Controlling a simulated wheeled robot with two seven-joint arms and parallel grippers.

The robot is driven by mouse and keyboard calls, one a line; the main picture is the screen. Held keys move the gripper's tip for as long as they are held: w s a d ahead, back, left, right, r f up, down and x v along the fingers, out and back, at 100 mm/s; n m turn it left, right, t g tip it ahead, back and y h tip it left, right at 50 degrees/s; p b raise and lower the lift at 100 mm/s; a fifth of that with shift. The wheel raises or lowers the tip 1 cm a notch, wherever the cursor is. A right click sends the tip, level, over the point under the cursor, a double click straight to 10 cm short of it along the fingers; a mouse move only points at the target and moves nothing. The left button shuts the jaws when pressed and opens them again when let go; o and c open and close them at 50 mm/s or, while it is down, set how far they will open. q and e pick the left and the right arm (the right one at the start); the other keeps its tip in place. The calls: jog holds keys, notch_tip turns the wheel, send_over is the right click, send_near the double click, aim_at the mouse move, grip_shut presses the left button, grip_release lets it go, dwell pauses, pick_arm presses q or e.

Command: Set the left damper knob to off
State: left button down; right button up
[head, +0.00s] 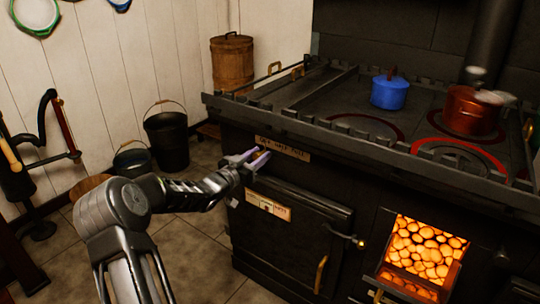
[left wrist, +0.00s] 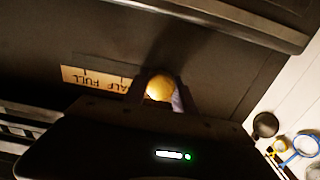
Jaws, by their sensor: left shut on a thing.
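The left damper knob is a small round brass knob (left wrist: 159,88) on the dark stove front. In the left wrist view it sits between the fingers of my left gripper (left wrist: 162,92), which is shut on it. In the head view my left gripper (head: 256,159) reaches the upper left of the stove front and mostly covers the knob. A tan label plate (head: 283,148) runs beside the knob; it also shows in the left wrist view (left wrist: 92,79) with the words half and full partly legible. Which mark the knob points to cannot be told. My right gripper is not in view.
The black stove has a rail (head: 330,138) jutting above the knob. Below are another label plate (head: 268,206), an oven door (head: 290,235) and a glowing firebox (head: 425,250). A blue pot (head: 390,93) and a copper pot (head: 470,112) stand on top. Buckets (head: 167,140) stand left.

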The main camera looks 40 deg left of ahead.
pick_arm(q)
jog(key=shift+a+r, duration=0.1)
jog(key=shift+a, duration=0.2)
jog(key=c, duration=1)
grip_release()
jog(key=shift+c, duration=0.2)
jog(key=s, duration=0.8)
jog(key=shift+p, duration=0.4)
jog(key=shift+d, duration=0.1)
